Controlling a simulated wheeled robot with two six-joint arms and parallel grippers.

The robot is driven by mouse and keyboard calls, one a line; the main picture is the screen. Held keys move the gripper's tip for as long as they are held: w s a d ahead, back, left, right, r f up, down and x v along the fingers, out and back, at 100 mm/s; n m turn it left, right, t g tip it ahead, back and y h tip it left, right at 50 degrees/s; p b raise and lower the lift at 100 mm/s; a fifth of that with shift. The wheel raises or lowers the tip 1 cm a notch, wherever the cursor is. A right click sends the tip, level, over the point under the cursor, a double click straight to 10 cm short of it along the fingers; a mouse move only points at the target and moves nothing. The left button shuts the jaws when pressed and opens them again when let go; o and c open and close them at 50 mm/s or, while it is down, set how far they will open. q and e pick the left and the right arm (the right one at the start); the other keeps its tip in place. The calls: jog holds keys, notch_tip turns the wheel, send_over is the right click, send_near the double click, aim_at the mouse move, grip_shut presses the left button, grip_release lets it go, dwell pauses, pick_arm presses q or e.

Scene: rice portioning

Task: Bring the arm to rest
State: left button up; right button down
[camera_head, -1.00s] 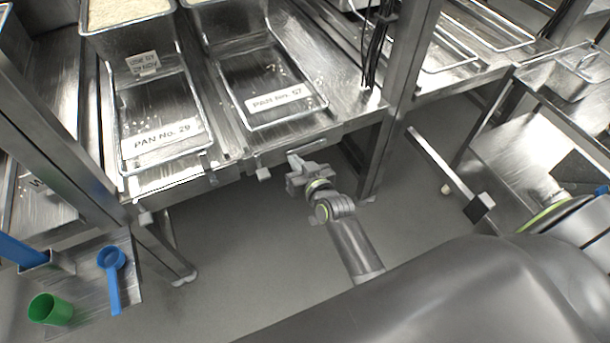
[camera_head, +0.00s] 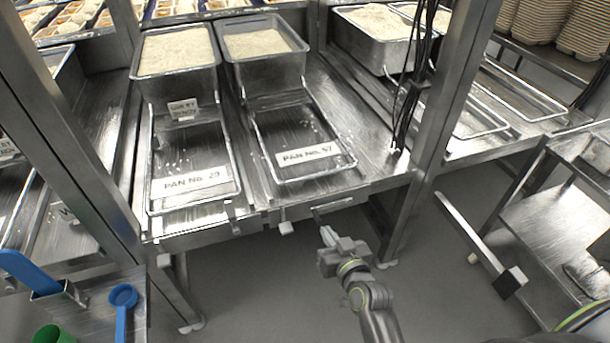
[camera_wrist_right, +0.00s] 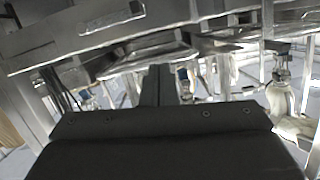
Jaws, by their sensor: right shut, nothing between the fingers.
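My right gripper (camera_head: 328,236) is shut and empty. It hangs in front of the steel counter's front edge (camera_head: 290,208), below the lip and over the floor, with its arm coming up from the bottom of the head view. In the right wrist view the dark gripper body (camera_wrist_right: 160,140) fills the lower part, and the underside of a metal counter (camera_wrist_right: 110,30) spans the top. My left gripper is not in view.
Two rice pans (camera_head: 178,68) (camera_head: 262,72) stand on the counter behind wire-rimmed trays labelled PAN No. 29 and PAN No. 57. A blue scoop (camera_head: 123,297) and a green cup (camera_head: 52,335) are at lower left. A steel post (camera_head: 445,110) rises right of the gripper. Grey floor (camera_head: 270,290) is clear.

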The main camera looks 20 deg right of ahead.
jog(key=s+d+f+g+p, duration=0.15)
jog(key=s+f, duration=0.25)
jog(key=f, duration=0.4)
jog(key=s+d+f+g, duration=0.1)
jog(key=s+f+g, duration=0.2)
jog(key=s+f, duration=0.35)
jog(key=s+d+f+g+p, duration=0.1)
jog(key=s+f+g, duration=0.1)
jog(key=f, duration=0.8)
jog(key=s+d+f+g, duration=0.2)
jog(key=s+f, duration=0.2)
jog(key=s, duration=0.5)
jog(key=s+d+f+g+h+p, duration=0.1)
jog(key=s+d+f+g, duration=0.2)
jog(key=s, duration=0.7)
jog(key=s+d+f+g+h, duration=0.1)
jog(key=s+d+f+g, duration=0.1)
jog(key=s+f, duration=0.4)
jog(key=s, duration=0.3)
jog(key=shift+s+d+p, duration=0.3)
